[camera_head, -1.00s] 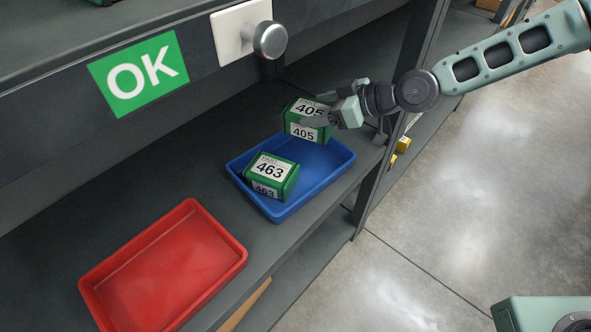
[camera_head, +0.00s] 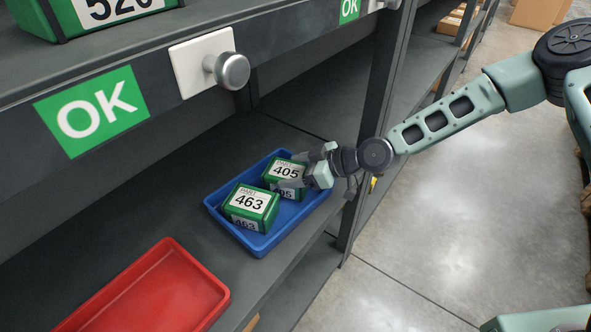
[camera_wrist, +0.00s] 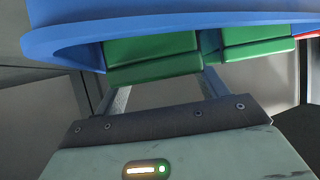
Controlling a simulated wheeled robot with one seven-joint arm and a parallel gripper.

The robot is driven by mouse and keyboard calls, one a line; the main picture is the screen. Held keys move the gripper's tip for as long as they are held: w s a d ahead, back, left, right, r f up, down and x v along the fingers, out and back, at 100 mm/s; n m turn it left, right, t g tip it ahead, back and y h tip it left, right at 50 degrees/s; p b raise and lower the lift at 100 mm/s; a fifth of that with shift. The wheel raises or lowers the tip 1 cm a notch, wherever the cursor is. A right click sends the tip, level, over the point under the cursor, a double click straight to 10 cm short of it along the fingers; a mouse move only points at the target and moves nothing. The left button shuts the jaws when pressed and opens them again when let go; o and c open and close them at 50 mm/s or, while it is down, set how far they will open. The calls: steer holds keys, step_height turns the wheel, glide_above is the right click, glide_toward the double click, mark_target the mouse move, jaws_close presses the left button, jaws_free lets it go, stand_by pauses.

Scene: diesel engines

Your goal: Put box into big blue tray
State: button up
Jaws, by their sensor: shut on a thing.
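The blue tray (camera_head: 262,241) sits on the grey shelf. A green box labelled 463 (camera_head: 249,207) rests in its near left part, slightly tilted. A green box labelled 405 (camera_head: 284,173) is in the tray's far right part, beside box 463. My gripper (camera_head: 308,172) reaches in from the right and is shut on box 405. In the wrist view, box 405 (camera_wrist: 153,57) shows between the fingers, with the blue tray's rim (camera_wrist: 160,24) across the top. Whether box 405 touches the tray floor cannot be told.
A red tray (camera_head: 150,300) stands empty on the shelf at the near left. A shelf upright (camera_head: 368,115) stands just behind my gripper. A white plate with a round knob (camera_head: 232,70) and a green OK sign (camera_head: 92,110) are on the upper beam.

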steer(key=o, duration=1.3)
